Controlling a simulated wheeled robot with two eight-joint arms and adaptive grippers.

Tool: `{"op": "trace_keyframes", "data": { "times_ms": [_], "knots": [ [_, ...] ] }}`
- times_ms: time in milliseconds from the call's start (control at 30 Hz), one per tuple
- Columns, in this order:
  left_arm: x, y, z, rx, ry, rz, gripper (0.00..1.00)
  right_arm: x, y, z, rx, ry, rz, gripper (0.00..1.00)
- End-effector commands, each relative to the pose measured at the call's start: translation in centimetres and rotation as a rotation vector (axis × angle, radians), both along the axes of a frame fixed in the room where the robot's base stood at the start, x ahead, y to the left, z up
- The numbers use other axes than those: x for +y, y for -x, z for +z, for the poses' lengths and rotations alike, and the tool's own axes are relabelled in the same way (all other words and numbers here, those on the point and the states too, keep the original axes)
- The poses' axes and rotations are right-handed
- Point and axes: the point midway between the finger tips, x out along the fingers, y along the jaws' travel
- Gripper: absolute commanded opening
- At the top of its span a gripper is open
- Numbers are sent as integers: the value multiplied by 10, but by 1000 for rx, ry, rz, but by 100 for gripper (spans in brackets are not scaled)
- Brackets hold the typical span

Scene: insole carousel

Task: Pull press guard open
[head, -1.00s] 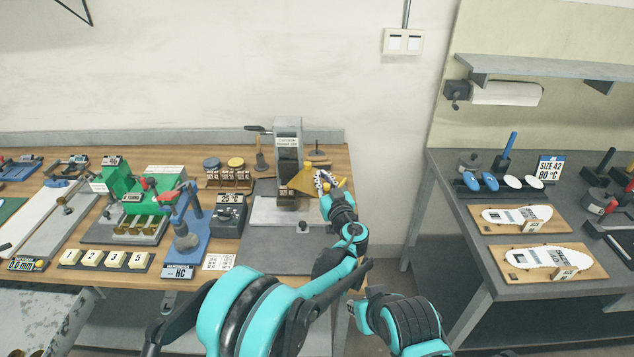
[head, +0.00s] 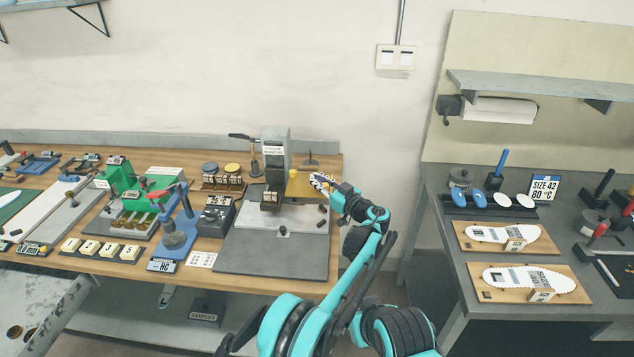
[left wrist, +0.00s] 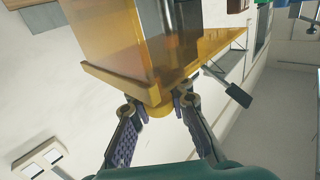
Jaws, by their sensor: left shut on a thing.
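The press (head: 275,150) stands on a grey base plate (head: 270,258) on the wooden bench, in the middle of the head view. Its amber, see-through guard (head: 303,187) stands out to the right of the press head. My left gripper (head: 322,182) is at the guard's right end and is shut on it. In the left wrist view the guard (left wrist: 105,50) fills the upper middle, with a yellow lower rim. The fingers of my left gripper (left wrist: 158,112) are on both sides of the rim's yellow corner piece. My right gripper is not in view.
A blue stand (head: 178,232), a dark control box (head: 216,216) and a green fixture (head: 125,178) are left of the press. A grey table (head: 455,300) with insole boards stands on the right, across a gap. The front of the base plate is clear.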

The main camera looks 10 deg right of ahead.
Motion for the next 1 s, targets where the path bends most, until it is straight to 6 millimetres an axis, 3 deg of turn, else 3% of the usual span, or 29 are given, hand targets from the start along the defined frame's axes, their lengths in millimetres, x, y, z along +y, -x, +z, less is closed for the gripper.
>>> {"op": "trace_keyframes", "data": {
  "times_ms": [433, 467, 533, 867, 1000],
  "knots": [
    [0, -2, 0, -1, 0, 6, 0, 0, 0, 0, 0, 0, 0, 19],
    [0, -2, 0, -1, 0, 6, 20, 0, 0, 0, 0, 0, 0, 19],
    [0, -2, 0, -1, 0, 6, 37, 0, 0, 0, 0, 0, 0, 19],
    [0, -2, 1, 0, 0, 6, 37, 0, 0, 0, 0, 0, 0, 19],
    [0, -2, 11, -1, 0, 5, 37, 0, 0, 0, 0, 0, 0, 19]
  ]
}}
